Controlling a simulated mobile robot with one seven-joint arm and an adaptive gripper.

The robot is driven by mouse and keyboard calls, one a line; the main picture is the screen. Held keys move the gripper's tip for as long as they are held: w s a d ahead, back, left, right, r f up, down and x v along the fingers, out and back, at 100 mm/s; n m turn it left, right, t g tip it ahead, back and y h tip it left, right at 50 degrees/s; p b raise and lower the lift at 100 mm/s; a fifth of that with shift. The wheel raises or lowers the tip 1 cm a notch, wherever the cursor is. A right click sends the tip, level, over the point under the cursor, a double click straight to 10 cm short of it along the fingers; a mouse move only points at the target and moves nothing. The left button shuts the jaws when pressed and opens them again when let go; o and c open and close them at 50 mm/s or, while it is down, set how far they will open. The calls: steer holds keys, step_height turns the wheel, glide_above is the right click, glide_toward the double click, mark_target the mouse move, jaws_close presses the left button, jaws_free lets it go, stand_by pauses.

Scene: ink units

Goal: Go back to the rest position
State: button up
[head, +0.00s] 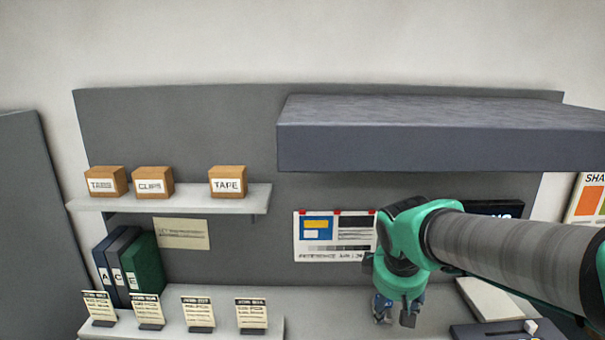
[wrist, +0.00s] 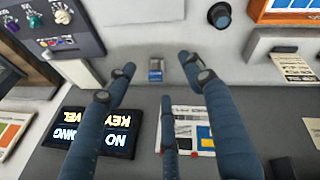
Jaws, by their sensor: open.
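My gripper (head: 396,312) hangs from my green and grey arm over the counter at the right in the head view, fingers down. In the wrist view my gripper (wrist: 158,80) has its three dark blue fingers spread apart with nothing held between them. A small blue and grey item (wrist: 156,72) sits on the light counter beyond the fingertips, apart from them as far as I can tell. My arm covers part of the counter and back panel in the head view.
A thick grey overhead shelf (head: 440,140) juts out above my arm. Boxes stand on the left shelf (head: 180,200), with binders (head: 145,263) and cards below. A dark lit sign (wrist: 97,133), a knobbed panel (wrist: 55,25) and a round black knob (wrist: 219,14) are near.

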steer(key=s+r+m+t+y, duration=0.1)
steer(key=s+m, duration=0.6)
steer(key=s, duration=1.4)
steer(key=shift+d+r+y, duration=0.3)
steer(key=shift+d+r, duration=0.15)
steer(key=shift+r, duration=0.45)
